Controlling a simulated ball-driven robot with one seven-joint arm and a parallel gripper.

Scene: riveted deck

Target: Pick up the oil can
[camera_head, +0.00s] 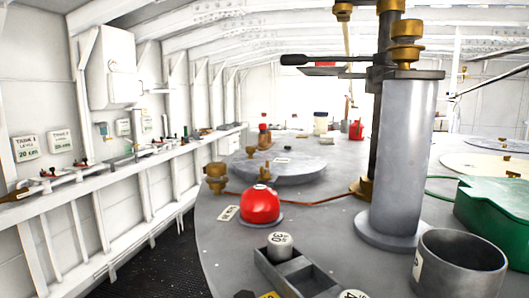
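A small red can-like object (356,130) stands far back on the round grey deck top, just left of the tall grey cylinder. A thin spout-like shape rises at its left side, so it looks like the oil can, but it is too small to be sure. Its base is partly hard to make out. My gripper does not show in this view.
A grey cylinder (402,150) with brass fittings stands right of centre, a dark lever (300,60) beside it. In front are a red dome (261,205), a divided tray (322,280), a grey cup (462,262) and a green case (492,212). A shelf (100,172) runs along the left wall.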

